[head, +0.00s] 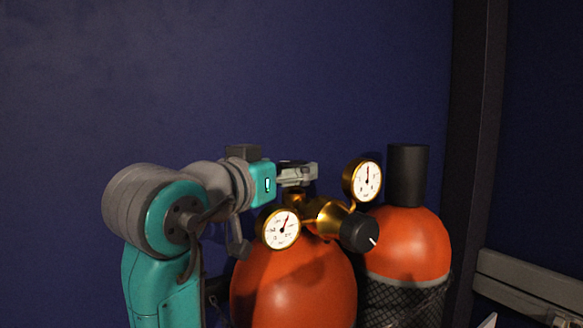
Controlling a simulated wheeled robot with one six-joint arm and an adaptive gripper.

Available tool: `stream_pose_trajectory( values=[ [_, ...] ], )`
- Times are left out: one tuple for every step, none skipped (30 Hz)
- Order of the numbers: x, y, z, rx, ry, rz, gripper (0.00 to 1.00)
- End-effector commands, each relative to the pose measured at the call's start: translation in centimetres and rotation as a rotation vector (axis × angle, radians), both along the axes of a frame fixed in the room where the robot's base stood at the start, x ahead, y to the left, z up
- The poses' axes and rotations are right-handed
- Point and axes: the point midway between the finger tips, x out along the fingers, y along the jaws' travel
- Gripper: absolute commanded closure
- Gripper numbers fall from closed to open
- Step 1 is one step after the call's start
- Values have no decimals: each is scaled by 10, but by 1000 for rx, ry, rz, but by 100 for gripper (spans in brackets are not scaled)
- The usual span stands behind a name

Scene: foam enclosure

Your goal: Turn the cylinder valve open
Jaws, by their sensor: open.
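An orange gas cylinder (294,285) stands at the centre bottom of the head view. On its top sits a brass valve and regulator (322,214) with a black knob (359,232) that has a white mark. A white-faced gauge (283,229) is at the left of the brass body, and a second gauge (367,180) is at the upper right. My gripper (308,172) is at the top of the valve, just above the brass. Its jaws are open. The gripper partly hides the top of the valve, so I cannot tell whether it touches it.
A second orange cylinder (412,240) with a black cap (408,176) and dark netting stands close behind at the right. A dark post (478,130) and a grey rail (530,285) are further right. The dark blue wall behind is bare, with free room above the valve.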

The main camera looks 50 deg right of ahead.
Motion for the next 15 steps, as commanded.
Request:
stream_pose_trajectory(
  values=[
    [-1, 10, 0, 0, 0, 4, 19],
    [-2, 16, 0, 0, 0, 6, 19],
    [-4, 23, 0, 0, 0, 5, 19],
    [-5, 29, 0, 0, 0, 6, 19],
    [-6, 34, 0, 0, 1, 5, 19],
    [-7, 41, 0, 0, 1, 6, 19],
    [-9, 46, 0, 0, 1, 5, 19],
    [-10, 51, 0, 0, 1, 6, 19],
    [-11, 57, 0, 0, 1, 4, 19],
    [-12, 62, 0, 0, 1, 5, 19],
    [-13, 66, 0, 0, 1, 5, 19],
    [-15, 71, 0, 0, 1, 3, 19],
    [-15, 75, 0, -1, 1, 4, 19],
    [-16, 78, 0, -1, 1, 4, 19],
    [-17, 81, 0, -1, 1, 2, 19]
  ],
)
